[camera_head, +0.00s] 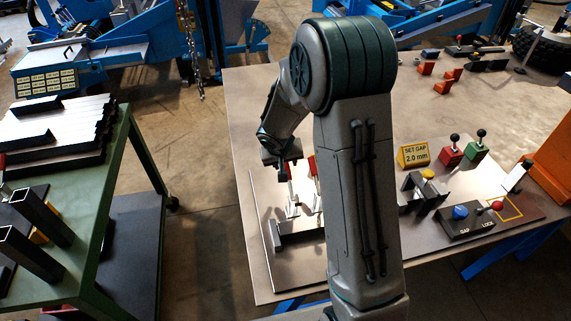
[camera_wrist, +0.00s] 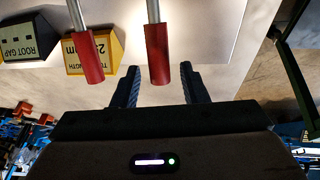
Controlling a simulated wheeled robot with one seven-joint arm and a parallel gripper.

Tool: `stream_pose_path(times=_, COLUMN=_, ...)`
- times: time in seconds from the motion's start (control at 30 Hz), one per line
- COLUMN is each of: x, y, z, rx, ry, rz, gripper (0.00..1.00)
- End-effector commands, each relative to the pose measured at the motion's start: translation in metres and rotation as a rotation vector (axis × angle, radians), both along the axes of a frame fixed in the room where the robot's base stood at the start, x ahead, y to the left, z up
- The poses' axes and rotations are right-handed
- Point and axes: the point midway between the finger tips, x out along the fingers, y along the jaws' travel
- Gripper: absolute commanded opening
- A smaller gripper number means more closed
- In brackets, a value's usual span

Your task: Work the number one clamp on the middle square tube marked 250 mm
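Two toggle clamp levers with red grips show in the wrist view. One red grip (camera_wrist: 158,55) reaches down to between my gripper's fingertips, with a gap at both sides. The other red grip (camera_wrist: 88,58) is further left, outside the fingers. My gripper (camera_wrist: 160,80) is open, and nothing is held. In the head view my gripper (camera_head: 284,172) is above the fixture (camera_head: 296,224) on the table, close to the levers. I cannot read any clamp number. The middle square tube is not clearly seen; my arm hides much of the fixture.
An upside-down yellow sign (camera_wrist: 95,50), partly covered by a red grip, stands near a ROOT GAP sign (camera_wrist: 18,40). In the head view a gap and lock box (camera_head: 468,222) and a SET GAP sign (camera_head: 413,155) are right of my arm. A green cart (camera_head: 108,160) stands left.

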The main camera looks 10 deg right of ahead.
Motion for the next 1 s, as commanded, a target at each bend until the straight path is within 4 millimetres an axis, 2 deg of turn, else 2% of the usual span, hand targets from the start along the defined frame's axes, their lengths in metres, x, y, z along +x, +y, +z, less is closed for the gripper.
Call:
stream_pose_path(times=0.2, x=0.005, y=-0.003, z=-0.014, rx=-0.001, ry=0.001, rz=0.002, gripper=0.40)
stream_pose_path(times=0.5, x=0.006, y=-0.003, z=-0.015, rx=0.000, ry=0.000, rz=0.001, gripper=0.40)
stream_pose_path(times=0.63, x=0.006, y=-0.003, z=-0.015, rx=0.000, ry=0.000, rz=0.001, gripper=0.03)
stream_pose_path(times=0.67, x=0.006, y=-0.003, z=-0.015, rx=0.000, ry=0.000, rz=0.001, gripper=0.00)
stream_pose_path(times=1.0, x=0.006, y=-0.003, z=-0.016, rx=0.000, ry=-0.015, rz=0.002, gripper=0.00)
